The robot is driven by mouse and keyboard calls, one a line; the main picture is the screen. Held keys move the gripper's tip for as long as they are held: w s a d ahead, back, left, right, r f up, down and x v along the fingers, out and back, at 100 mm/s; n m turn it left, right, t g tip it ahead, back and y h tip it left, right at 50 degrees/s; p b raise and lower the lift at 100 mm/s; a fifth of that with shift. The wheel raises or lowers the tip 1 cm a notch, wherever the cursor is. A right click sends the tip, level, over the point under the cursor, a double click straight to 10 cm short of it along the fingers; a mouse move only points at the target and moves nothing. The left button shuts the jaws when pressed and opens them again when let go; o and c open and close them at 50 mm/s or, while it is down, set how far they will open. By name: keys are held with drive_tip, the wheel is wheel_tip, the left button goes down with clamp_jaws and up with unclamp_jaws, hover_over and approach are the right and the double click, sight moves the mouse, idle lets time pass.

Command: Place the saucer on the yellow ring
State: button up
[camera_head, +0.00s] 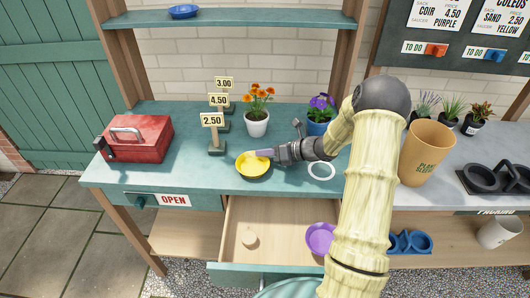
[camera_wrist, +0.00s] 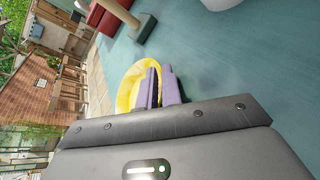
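A yellow saucer (camera_head: 247,170) is at the front of the teal bench, left of my arm; a dark band shows along its lower edge. My gripper (camera_head: 265,153) reaches it from the right, with its purple fingers at the saucer's rim. In the wrist view the yellow saucer (camera_wrist: 127,92) sits at the fingertips, and the fingers (camera_wrist: 160,85) are close together, one on each side of the rim. I cannot tell whether the saucer touches the bench. I see no separate yellow ring; a white ring (camera_head: 311,173) lies on the bench to the right, beside my arm.
An open drawer (camera_head: 233,222) below holds a purple saucer (camera_head: 317,239) and a small pale round item (camera_head: 249,238). Price signs (camera_head: 213,120), an orange-flowered pot (camera_head: 257,125) and a purple-flowered pot (camera_head: 320,125) stand behind. A red toolbox (camera_head: 137,142) is at left.

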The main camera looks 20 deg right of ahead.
drive_tip(key=shift+o, duration=0.5)
drive_tip(key=shift+a, duration=0.1)
drive_tip(key=v, duration=1.2)
drive_tip(key=shift+s, duration=0.1)
